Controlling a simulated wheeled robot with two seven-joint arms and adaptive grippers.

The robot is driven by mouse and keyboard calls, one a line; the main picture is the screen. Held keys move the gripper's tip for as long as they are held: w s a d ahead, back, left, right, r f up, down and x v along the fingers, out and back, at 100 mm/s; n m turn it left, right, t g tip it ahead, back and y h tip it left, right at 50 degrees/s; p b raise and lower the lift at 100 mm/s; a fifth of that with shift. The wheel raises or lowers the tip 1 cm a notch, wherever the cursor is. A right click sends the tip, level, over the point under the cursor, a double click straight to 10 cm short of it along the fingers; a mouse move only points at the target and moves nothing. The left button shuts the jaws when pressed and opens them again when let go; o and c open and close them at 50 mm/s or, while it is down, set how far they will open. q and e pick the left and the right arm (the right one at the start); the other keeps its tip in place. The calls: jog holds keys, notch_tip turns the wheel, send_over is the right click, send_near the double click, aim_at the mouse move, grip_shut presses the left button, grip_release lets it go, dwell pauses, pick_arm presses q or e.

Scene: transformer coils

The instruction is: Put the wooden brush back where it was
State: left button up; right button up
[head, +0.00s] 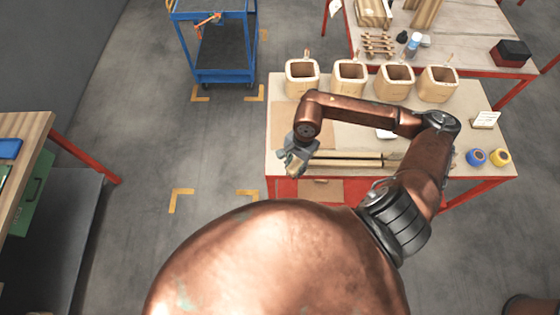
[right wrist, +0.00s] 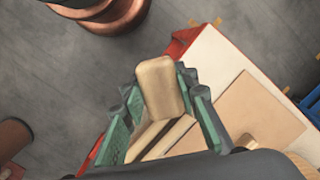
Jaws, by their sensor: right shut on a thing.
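My right gripper (head: 291,160) is at the front left corner of the coil table (head: 455,152). In the right wrist view its green-padded fingers (right wrist: 166,100) are shut on a pale wooden block with rounded corners, which looks like part of the wooden brush (right wrist: 160,88). Pale wooden sticks (head: 345,159) lie along the table's front edge, right beside the gripper. My left gripper is not in view.
Several wooden coil boxes (head: 349,77) stand in a row along the back of the table. A blue tape roll (head: 476,157) and a yellow one (head: 500,157) lie at the right. A blue cart (head: 213,45) stands behind on the left. The floor left of the table is clear.

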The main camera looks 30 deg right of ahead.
jog(key=s+d+r+m+t, duration=0.1)
jog(key=s+d+r+m, duration=0.25)
jog(key=m, duration=0.65)
jog(key=w+a+f, duration=0.1)
jog(key=w+f, duration=0.1)
jog(key=w, duration=0.2)
jog(key=w+a+f+p, duration=0.1)
jog(key=w+f, duration=0.2)
jog(key=w, duration=0.1)
jog(key=w+a+f, duration=0.1)
jog(key=w+f, duration=0.2)
jog(key=w, duration=0.1)
jog(key=shift+w+a+f+p, duration=0.15)
jog(key=shift+w+p, duration=0.15)
jog(key=shift+p, duration=0.05)
jog(key=shift+w+a+f, duration=0.1)
jog(key=shift+w+f, duration=0.2)
jog(key=shift+f, duration=0.1)
notch_tip(320, 180, down, 3)
jog(key=shift+p, duration=0.4)
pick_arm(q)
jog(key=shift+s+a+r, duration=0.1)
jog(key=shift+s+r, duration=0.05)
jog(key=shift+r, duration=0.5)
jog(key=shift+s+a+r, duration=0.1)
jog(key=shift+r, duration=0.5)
pick_arm(e)
jog(key=shift+f, duration=0.1)
